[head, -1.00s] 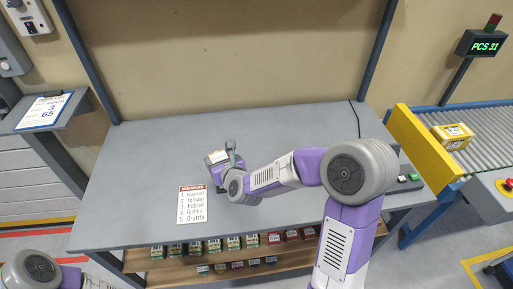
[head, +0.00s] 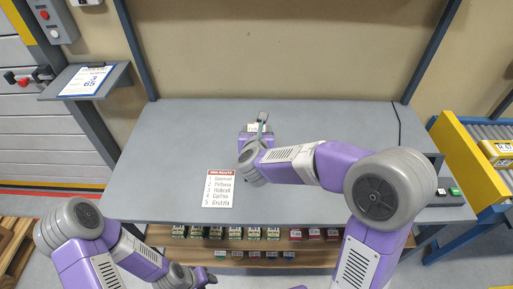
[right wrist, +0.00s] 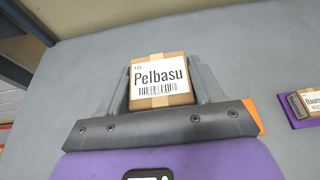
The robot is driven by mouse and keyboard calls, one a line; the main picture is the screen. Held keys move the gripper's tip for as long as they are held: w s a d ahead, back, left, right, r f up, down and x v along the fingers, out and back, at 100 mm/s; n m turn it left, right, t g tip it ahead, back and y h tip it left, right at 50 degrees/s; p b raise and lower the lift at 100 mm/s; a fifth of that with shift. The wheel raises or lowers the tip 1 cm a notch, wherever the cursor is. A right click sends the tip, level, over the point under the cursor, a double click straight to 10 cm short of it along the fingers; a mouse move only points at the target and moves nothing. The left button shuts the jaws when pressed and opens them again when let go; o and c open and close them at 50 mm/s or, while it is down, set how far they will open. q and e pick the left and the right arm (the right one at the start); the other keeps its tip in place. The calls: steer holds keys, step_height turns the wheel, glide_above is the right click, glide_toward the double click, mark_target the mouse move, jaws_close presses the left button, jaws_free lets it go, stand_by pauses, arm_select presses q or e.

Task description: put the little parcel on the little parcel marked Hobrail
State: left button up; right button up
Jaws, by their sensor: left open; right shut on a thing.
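My right gripper (right wrist: 163,88) is shut on a small brown parcel (right wrist: 160,92), with one finger on each side. The parcel's white label reads Pelbasu. In the head view my right gripper (head: 260,131) is over the back middle of the grey table, and its arm partly hides the parcel there. Whether the parcel touches anything below cannot be told. No label reading Hobrail shows on any parcel; the word appears only on the list card. My left gripper (head: 207,277) is open and low at the table's front, away from the parcel.
The list card (head: 221,189) lies on the grey table (head: 170,165). In the wrist view another parcel (right wrist: 311,101) with a partly cut-off label lies at a purple flat thing (right wrist: 295,114). Several small boxes (head: 235,233) line the shelf below. The table's left is clear.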

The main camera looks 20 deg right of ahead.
steer(key=shift+f+b, duration=0.8)
steer(key=shift+f, duration=1.95)
steer(key=shift+f, duration=0.15)
steer(key=o, duration=1.1)
steer(key=shift+s+r, duration=0.15)
steer(key=shift+r, duration=0.15)
steer(key=p+v, duration=0.1)
steer(key=v, duration=1)
steer(key=shift+s+a+p, duration=0.15)
steer(key=shift+s+p, duration=0.15)
steer(key=shift+s, duration=0.05)
